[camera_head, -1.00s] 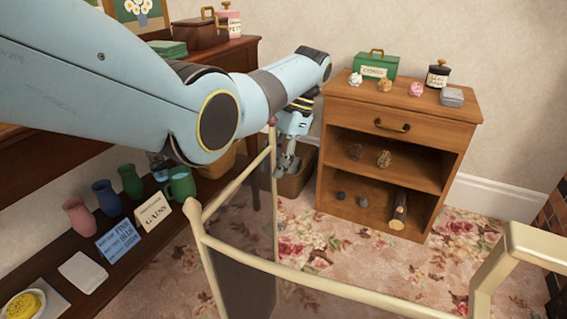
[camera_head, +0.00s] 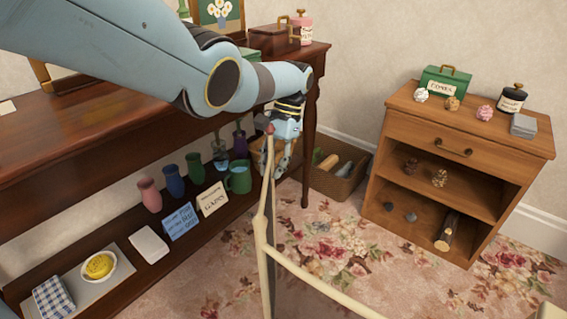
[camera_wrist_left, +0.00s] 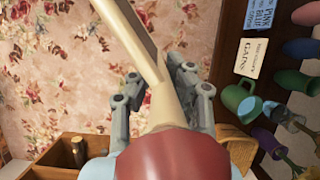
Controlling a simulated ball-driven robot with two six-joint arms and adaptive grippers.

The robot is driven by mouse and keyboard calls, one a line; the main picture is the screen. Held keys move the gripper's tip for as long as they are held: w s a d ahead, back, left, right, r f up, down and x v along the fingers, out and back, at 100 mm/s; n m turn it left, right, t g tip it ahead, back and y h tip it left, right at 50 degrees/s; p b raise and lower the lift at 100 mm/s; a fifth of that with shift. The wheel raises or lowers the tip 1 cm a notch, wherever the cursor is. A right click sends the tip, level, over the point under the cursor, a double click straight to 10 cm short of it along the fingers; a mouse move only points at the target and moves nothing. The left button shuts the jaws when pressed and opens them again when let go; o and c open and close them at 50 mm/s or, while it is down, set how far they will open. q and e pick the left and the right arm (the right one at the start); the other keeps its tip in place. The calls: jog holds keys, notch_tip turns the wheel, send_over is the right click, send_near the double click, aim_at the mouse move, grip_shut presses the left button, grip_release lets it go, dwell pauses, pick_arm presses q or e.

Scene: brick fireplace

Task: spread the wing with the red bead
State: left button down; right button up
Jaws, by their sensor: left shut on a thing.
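The wing (camera_head: 264,185) is a cream-framed panel of the folding screen, seen almost edge-on in the head view. The red bead (camera_head: 270,128) tops its free end post. In the left wrist view, the bead (camera_wrist_left: 172,158) is large at the bottom, and the cream post (camera_wrist_left: 165,98) runs up between the fingers. My left gripper (camera_head: 281,166) is shut on this post just below the bead; the wrist view shows a finger on each side (camera_wrist_left: 158,92). The screen's middle panel has a cream top rail (camera_head: 320,282) running to the lower right. My right gripper is not in view.
A dark wooden table (camera_head: 120,125) with a low shelf of vases and cards stands at left. A wicker basket (camera_head: 338,180) and a wooden cabinet (camera_head: 455,160) stand behind. Floral carpet (camera_head: 370,240) lies open between screen and cabinet.

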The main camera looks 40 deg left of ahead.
pick_arm(q)
jog(key=shift+s+f, duration=0.1)
jog(key=shift+s, duration=0.05)
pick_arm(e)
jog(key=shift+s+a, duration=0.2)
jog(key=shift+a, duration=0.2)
pick_arm(q)
jog(key=c, duration=1.3)
grip_release()
jog(key=shift+c, duration=0.2)
jog(key=shift+a+r, duration=0.1)
jog(key=shift+r, duration=0.15)
jog(key=v, duration=1.1)
jog(key=shift+w+r, duration=0.25)
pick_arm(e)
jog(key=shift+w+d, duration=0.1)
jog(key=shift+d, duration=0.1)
